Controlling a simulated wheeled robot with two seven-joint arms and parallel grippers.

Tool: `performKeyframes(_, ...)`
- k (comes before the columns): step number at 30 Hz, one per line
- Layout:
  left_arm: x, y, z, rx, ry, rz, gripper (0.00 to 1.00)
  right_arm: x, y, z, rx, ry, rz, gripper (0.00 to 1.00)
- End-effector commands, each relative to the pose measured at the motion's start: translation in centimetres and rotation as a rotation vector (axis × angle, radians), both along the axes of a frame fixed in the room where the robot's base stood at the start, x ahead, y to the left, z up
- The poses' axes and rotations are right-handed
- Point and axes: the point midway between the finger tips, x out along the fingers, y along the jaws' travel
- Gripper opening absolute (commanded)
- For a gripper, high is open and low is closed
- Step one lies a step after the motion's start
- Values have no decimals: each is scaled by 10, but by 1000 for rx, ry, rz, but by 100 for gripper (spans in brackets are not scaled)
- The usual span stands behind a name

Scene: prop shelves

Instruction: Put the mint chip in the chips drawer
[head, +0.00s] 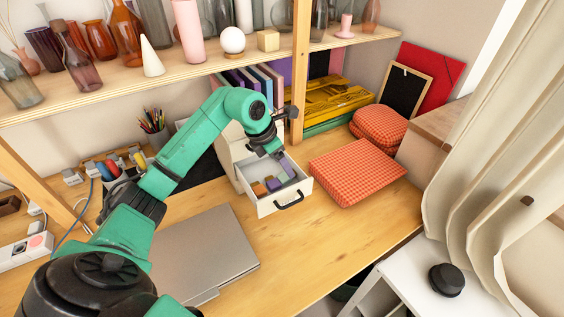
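A small white drawer (266,207) with a black handle stands pulled open on the wooden desk. Several small brown and orange pieces lie inside it at the left, and a purple piece (287,168) shows toward its right side. My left gripper (276,156) points down over the back of the open drawer. Its fingers are too small and too dark to tell whether they are open or shut, or whether they hold anything. I cannot make out a mint chip; it may be hidden by the gripper. My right gripper is not in view.
A closed grey laptop (205,250) lies left of the drawer. Red checked cushions (355,170) lie close on its right. A wooden post (299,75) and a shelf (200,72) with vases stand behind and above. A pencil cup (154,130) is at the back left.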

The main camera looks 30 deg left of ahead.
Motion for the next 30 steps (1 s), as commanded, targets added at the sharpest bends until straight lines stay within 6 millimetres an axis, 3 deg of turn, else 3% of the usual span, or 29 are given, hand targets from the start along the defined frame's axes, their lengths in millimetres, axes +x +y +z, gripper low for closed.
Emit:
performKeyframes(8,-1,2,13,0,-4,0,73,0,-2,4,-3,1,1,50)
performKeyframes(18,-31,19,96,2,-4,2,73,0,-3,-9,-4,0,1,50)
performKeyframes(21,-37,22,111,1,-3,1,73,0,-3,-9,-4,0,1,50)
performKeyframes(30,-40,23,118,0,1,0,73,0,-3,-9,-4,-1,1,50)
